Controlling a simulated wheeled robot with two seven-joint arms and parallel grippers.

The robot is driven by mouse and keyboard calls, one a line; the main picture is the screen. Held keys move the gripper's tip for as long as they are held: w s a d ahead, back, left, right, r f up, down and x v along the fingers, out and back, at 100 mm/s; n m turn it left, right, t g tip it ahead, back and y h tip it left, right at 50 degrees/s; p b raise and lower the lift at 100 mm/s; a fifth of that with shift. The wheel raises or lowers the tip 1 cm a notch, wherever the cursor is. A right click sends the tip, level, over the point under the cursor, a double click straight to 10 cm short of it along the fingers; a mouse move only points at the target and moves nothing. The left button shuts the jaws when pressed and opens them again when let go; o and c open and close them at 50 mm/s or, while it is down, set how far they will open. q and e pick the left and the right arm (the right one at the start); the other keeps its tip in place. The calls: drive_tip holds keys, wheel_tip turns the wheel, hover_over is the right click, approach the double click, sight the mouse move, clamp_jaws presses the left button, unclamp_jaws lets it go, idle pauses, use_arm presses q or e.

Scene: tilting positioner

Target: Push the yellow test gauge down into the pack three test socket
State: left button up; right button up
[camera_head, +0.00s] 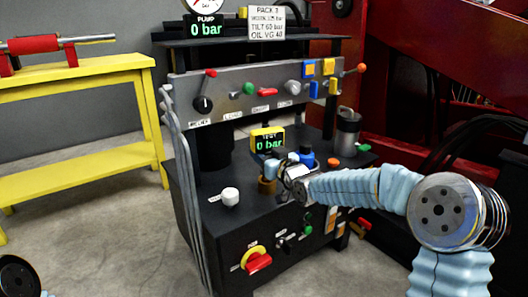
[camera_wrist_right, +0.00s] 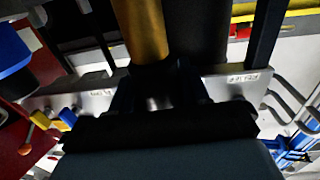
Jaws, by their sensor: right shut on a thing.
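The yellow test gauge (camera_head: 267,138) stands upright above the black bench top, its display reading TEST 0 bar. My right gripper (camera_head: 273,170) is just below the gauge's display and appears shut on its lower part. A brass-brown cylinder (camera_head: 267,185), apparently the test socket, stands directly under the fingers. The fingers hide the joint between gauge and socket, so I cannot tell how deep the gauge sits. In the right wrist view a golden-brown cylinder (camera_wrist_right: 143,30) runs up from between the dark fingers (camera_wrist_right: 155,85). My left gripper is out of view.
A white knob (camera_head: 230,196) is left of the socket; a blue-capped part (camera_head: 307,156) and grey canister (camera_head: 347,132) are right of it. A lever panel (camera_head: 260,92) rises behind. A red-yellow switch (camera_head: 256,258) is on the front face. A yellow table (camera_head: 85,72) stands left.

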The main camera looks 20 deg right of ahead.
drive_tip(key=shift+f, duration=1.2)
drive_tip(key=o, duration=1.4)
drive_tip(key=shift+f, duration=0.1)
drive_tip(key=shift+s, duration=0.15)
drive_tip(key=p+v, duration=0.1)
drive_tip(key=v, duration=1.2)
drive_tip(key=shift+s+d+r, duration=0.15)
drive_tip(key=shift+s+r, duration=0.05)
drive_tip(key=shift+s, duration=0.1)
